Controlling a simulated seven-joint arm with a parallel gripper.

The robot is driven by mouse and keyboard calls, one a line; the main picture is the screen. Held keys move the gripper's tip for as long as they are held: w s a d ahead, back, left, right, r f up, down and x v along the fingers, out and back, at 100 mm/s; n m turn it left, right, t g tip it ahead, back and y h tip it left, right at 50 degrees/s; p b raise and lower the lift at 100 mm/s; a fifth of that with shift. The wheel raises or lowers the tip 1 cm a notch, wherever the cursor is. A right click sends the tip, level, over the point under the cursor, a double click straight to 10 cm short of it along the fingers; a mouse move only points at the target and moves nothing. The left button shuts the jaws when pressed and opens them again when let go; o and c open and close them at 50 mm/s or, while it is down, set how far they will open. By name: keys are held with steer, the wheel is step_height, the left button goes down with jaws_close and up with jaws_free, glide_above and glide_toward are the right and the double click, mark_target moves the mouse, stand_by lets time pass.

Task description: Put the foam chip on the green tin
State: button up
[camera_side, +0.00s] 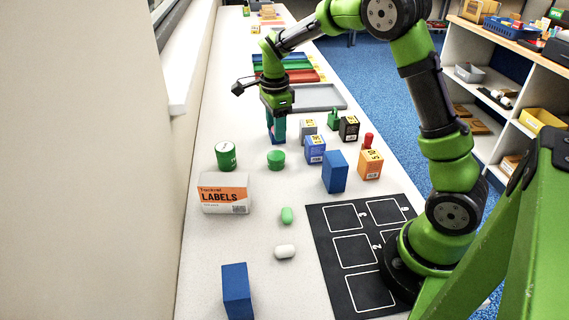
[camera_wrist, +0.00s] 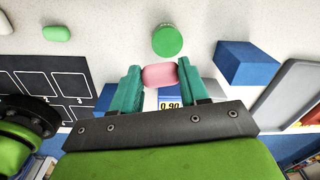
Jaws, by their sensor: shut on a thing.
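My gripper (camera_wrist: 160,77) has teal fingers and is shut on a pink foam chip (camera_wrist: 160,76), seen between the fingertips in the wrist view. In the side view my gripper (camera_side: 277,138) points down over the bench, and I cannot make out the chip there. A short green tin (camera_side: 276,159) stands on the bench, nearer the side camera than my gripper. In the wrist view the green tin (camera_wrist: 167,41) lies just above the chip, apart from it. A taller green tin (camera_side: 226,155) with a pale mark stands to its left.
A labels box (camera_side: 223,194), a light green chip (camera_side: 287,215), a white chip (camera_side: 285,251) and a blue block (camera_side: 236,290) lie nearer the camera. Several price-marked boxes, one blue (camera_side: 315,149), stand right of my gripper. A black numbered mat (camera_side: 322,226) is at right.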

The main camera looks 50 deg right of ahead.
mark_target(274, 155)
steer(key=shift+w+d+r+m, duration=0.35)
steer(key=shift+w+r+m, duration=0.1)
steer(key=shift+r+m, duration=0.15)
steer(key=shift+w+d+r+m, duration=0.3)
steer(key=shift+w+r+m, duration=0.15)
steer(key=shift+r, duration=0.2)
steer(key=shift+s+a+m, duration=0.1)
steer(key=shift+a+m, duration=0.05)
steer(key=shift+m, duration=0.2)
step_height(274, 155, down, 10)
steer(key=shift+s+a+r, duration=0.1)
steer(key=shift+r, duration=0.05)
steer(key=o, duration=1)
